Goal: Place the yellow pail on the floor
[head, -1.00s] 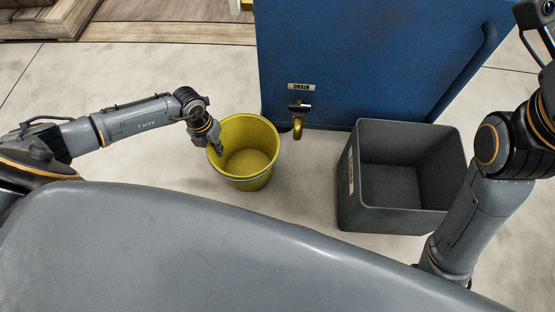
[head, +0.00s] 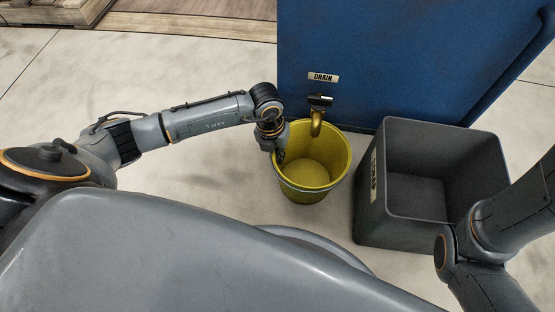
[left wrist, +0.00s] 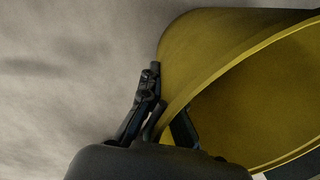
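The yellow pail (head: 325,165) is upright and empty in the head view, in front of the blue cabinet and under its brass drain tap (head: 317,124). I cannot tell whether its base touches the floor (head: 215,185). My left gripper (head: 280,155) is at the left side of the pail's rim. In the left wrist view, the left gripper (left wrist: 166,108) has one finger outside and one inside the wall of the pail (left wrist: 215,45), shut on the rim. My right arm shows at the right of the head view, but its gripper is out of the picture.
The blue cabinet (head: 400,60) with a DRAIN label stands right behind the pail. A dark grey open bin (head: 430,228) stands close to the pail's right. Wooden pallets (head: 50,12) lie at the far left. The floor left of the pail is clear.

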